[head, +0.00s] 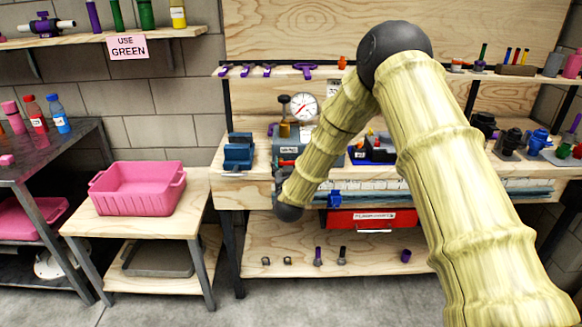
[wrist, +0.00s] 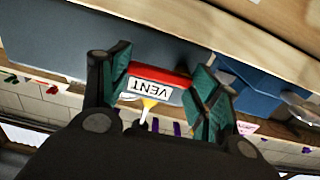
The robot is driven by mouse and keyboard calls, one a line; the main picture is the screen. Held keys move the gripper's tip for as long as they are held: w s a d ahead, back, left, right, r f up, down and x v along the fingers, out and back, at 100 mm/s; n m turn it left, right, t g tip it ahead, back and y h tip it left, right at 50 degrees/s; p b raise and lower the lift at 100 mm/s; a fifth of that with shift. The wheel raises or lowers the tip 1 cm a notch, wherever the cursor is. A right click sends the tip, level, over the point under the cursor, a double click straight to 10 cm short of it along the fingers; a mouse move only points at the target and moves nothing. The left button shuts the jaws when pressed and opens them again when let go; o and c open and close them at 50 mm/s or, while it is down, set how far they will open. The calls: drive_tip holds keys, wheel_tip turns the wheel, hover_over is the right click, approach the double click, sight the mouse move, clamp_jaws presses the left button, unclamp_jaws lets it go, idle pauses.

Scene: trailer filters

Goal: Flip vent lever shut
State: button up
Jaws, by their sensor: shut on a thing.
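In the wrist view, the red vent lever (wrist: 160,74) lies between the two green-padded fingers of my gripper (wrist: 158,88). The fingers meet its two ends, and my gripper is shut on it. A white label reading VENT (wrist: 150,87) shows upside down beside the red part. In the head view, a small red part (head: 287,163) shows at the front of a grey unit (head: 287,148) on the bench, just left of my arm. My arm hides most of my gripper and part of the unit there.
A round pressure gauge (head: 304,107) stands above the unit. A blue vise (head: 239,152) is to its left on the bench. A pink bin (head: 139,188) stands on a side table, with open floor in front.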

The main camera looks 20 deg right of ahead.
drive_tip(key=shift+d+m, duration=0.1)
drive_tip(key=shift+m, duration=0.2)
drive_tip(key=o, duration=1)
drive_tip(key=v, duration=1.2)
